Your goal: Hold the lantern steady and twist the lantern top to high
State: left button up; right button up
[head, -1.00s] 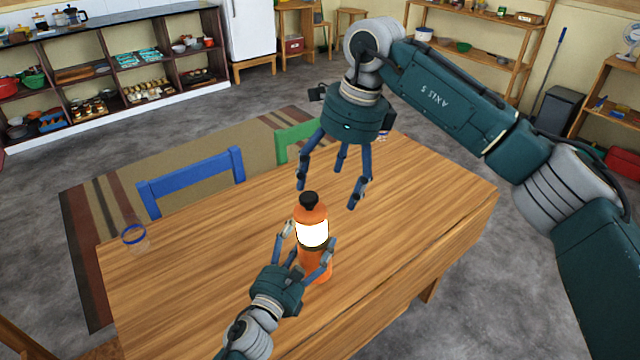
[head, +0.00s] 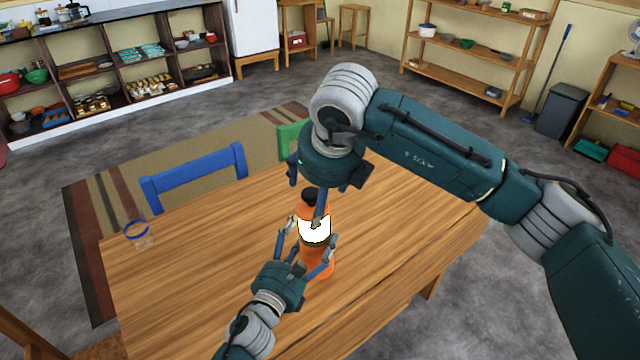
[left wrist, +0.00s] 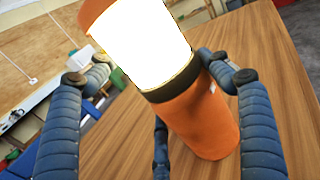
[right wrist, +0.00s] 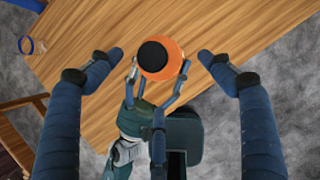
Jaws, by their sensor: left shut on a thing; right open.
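The orange lantern (head: 318,262) stands upright on the wooden table, its white band glowing brightly. My left gripper (head: 305,243) is shut around its body from the near side; the lantern fills the left wrist view (left wrist: 195,120) between the fingers. The black knob of the lantern top (right wrist: 153,56) shows from above in the right wrist view. My right gripper (right wrist: 160,56) is open above the lantern, with its fingers spread on either side of the top and apart from it. In the head view a right finger hides part of the lantern.
The wooden table (head: 185,285) is mostly bare. A clear glass with a blue rim (head: 137,231) stands at its left edge. A blue chair (head: 195,177) and a green chair (head: 290,140) stand at the far side.

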aim_at(314, 207)
pick_arm(q)
jog(key=shift+s+d+f, duration=0.1)
jog(key=shift+s+f, duration=0.05)
jog(key=shift+f, duration=0.25)
pick_arm(e)
jog(key=x, duration=0.7)
jog(key=shift+f, duration=0.1)
jog(key=c, duration=1.3)
jog(key=shift+o, duration=0.2)
jog(key=shift+d+n+y, duration=0.1)
jog(key=shift+n+y, duration=0.4)
jog(key=shift+n, duration=0.9)
jog(key=shift+w, duration=0.1)
jog(key=o, duration=1.3)
